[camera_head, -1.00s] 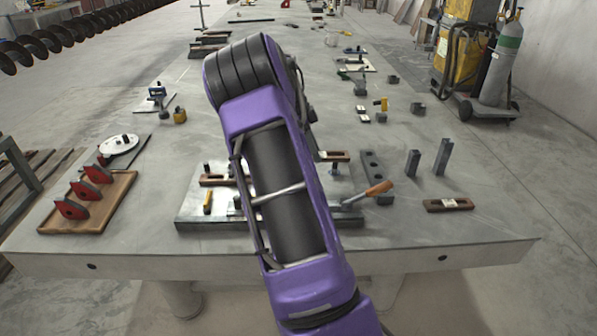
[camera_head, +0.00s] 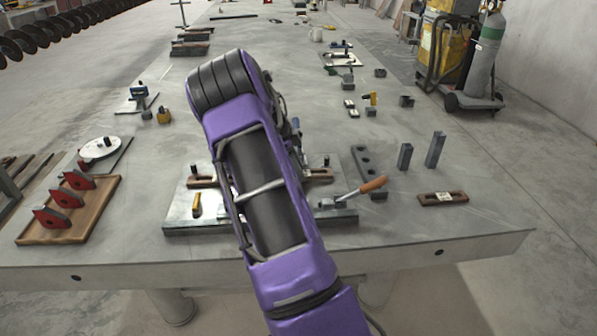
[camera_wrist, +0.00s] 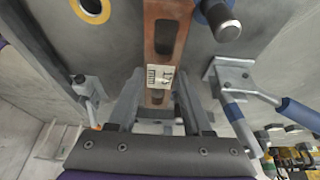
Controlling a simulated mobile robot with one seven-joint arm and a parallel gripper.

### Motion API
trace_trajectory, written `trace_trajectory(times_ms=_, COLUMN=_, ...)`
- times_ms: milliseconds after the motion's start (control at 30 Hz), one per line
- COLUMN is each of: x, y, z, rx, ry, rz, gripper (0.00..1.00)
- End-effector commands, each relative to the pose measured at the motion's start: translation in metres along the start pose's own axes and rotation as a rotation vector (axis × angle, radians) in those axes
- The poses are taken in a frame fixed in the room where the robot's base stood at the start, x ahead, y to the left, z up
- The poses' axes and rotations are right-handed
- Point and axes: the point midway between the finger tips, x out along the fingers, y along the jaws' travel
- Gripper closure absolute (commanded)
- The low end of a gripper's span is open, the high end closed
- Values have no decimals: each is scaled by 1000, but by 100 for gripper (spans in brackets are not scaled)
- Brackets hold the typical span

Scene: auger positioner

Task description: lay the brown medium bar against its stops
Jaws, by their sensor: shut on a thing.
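The brown bar (camera_wrist: 165,42), slotted and labelled "115 mm", runs lengthwise between the two fingers of my gripper (camera_wrist: 160,108) in the wrist view. The fingers are shut on its near part. It lies over the grey fixture plate, which shows in the head view (camera_head: 180,226). There my arm hides my gripper and the middle of the plate. Brown pieces show left (camera_head: 201,182) and right (camera_head: 319,175) of my arm; I cannot tell for sure which is the held bar. Contact with the stops is not visible.
A toggle clamp with a blue handle (camera_wrist: 290,108) stands close right of my gripper; another clamp (camera_wrist: 88,92) is at left. A blue-collared pin (camera_wrist: 226,26) is near the bar. Another brown bar (camera_head: 443,198) lies on the table at right. A tray (camera_head: 28,238) holds red parts.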

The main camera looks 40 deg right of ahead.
Motion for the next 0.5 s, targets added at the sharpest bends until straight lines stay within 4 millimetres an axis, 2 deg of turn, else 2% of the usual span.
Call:
trace_trajectory(times_ms=67, x=6, y=-1, z=2, rx=0, ry=0, rz=-3, gripper=100)
trace_trajectory(times_ms=433, x=10, y=-1, z=4, rx=0, ry=0, rz=-4, gripper=100)
trace_trajectory(times_ms=467, x=10, y=0, z=4, rx=0, ry=-1, rz=-2, gripper=45)
trace_trajectory(times_ms=500, x=10, y=0, z=4, rx=0, ry=-1, rz=-2, gripper=38)
